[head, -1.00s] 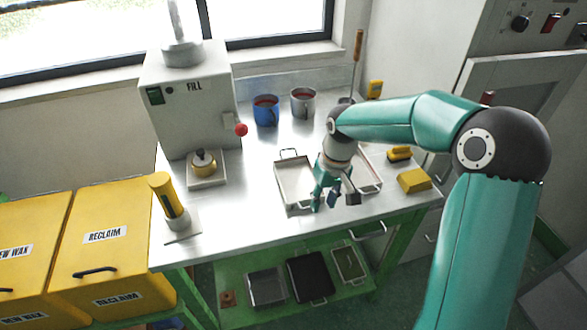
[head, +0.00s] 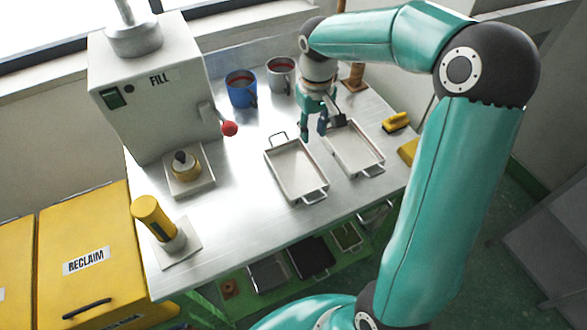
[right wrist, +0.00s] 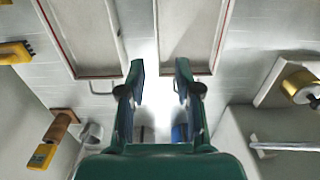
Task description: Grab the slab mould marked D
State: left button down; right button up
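Two shallow pale rectangular trays with wire handles lie side by side on the metal bench: a left tray (head: 282,185) and a right tray (head: 373,160). I can read no letter D on either, so I cannot tell which is the slab mould marked D. My right gripper (head: 316,132) hangs above the bench, near the far ends of the trays and between them. In the right wrist view its two fingers (right wrist: 160,75) are apart with nothing between them. The trays show ahead of the fingertips there. My left gripper is not in view.
A grey FILL machine (head: 150,110) with a red-knobbed lever stands at the left. A blue mug (head: 241,90) and a grey mug (head: 281,75) stand behind the trays. Several moulds lie on the green lower shelf (head: 236,308). Yellow RECLAIM bin (head: 85,225) is at lower left.

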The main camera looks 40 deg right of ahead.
aim_at(295, 169)
notch_tip(295, 169, down, 5)
jog(key=shift+r, duration=0.1)
jog(key=f, duration=0.1)
jog(key=f+p, duration=0.1)
jog(key=f, duration=0.3)
jog(key=shift+s+d, duration=0.2)
jog(key=shift+s, duration=0.15)
jog(key=shift+f, duration=0.6)
grip_shut()
